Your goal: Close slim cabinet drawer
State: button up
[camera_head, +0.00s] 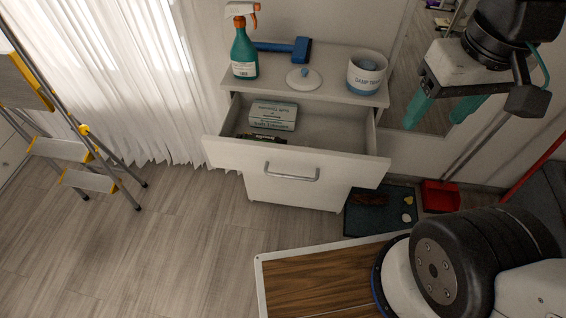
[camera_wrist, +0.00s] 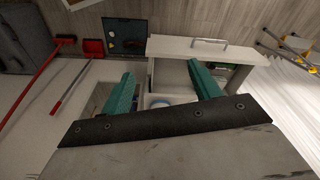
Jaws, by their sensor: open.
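The slim white cabinet (camera_head: 300,188) stands against the wall in the head view. Its top drawer (camera_head: 237,155) is pulled well out, with a silver bar handle (camera_head: 291,176) on its front. A box (camera_head: 273,116) and a smaller dark packet lie in the drawer. My gripper (camera_head: 437,112) has teal fingers spread apart and empty, in the air right of the cabinet and above the drawer's height in the picture. In the wrist view, my gripper (camera_wrist: 163,84) is open, with the drawer front (camera_wrist: 185,48) and handle (camera_wrist: 208,43) beyond the fingers.
On the cabinet top stand a spray bottle (camera_head: 244,52), a blue-handled brush (camera_head: 285,48), a white lid (camera_head: 304,78) and a labelled tub (camera_head: 366,75). A ladder (camera_head: 75,150) stands left. A dark tray (camera_head: 380,212) and red dustpan (camera_head: 440,196) lie right. Floor left of the cabinet is clear.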

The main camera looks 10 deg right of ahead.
jog(key=c, duration=1)
jog(key=shift+a+f, duration=0.1)
jog(key=shift+a, duration=0.3)
grip_shut()
jog(key=w+a+f+n+t+h, duration=0.2)
jog(key=a+f+n+t+h, duration=0.25)
jog(key=a+f+n, duration=1.1)
jog(key=w+a+f+n+t+h, duration=0.25)
jog(key=a+f+n+t, duration=0.35)
jog(key=a+f+n, duration=1)
jog(key=t+y, duration=0.2)
send_near(234, 159)
jog(key=shift+n, duration=0.45)
jog(key=x, duration=0.5)
jog(key=shift+s+f, duration=0.15)
jog(key=shift+f, duration=0.05)
jog(key=shift+w+d, duration=0.15)
jog(key=shift+w, duration=0.5)
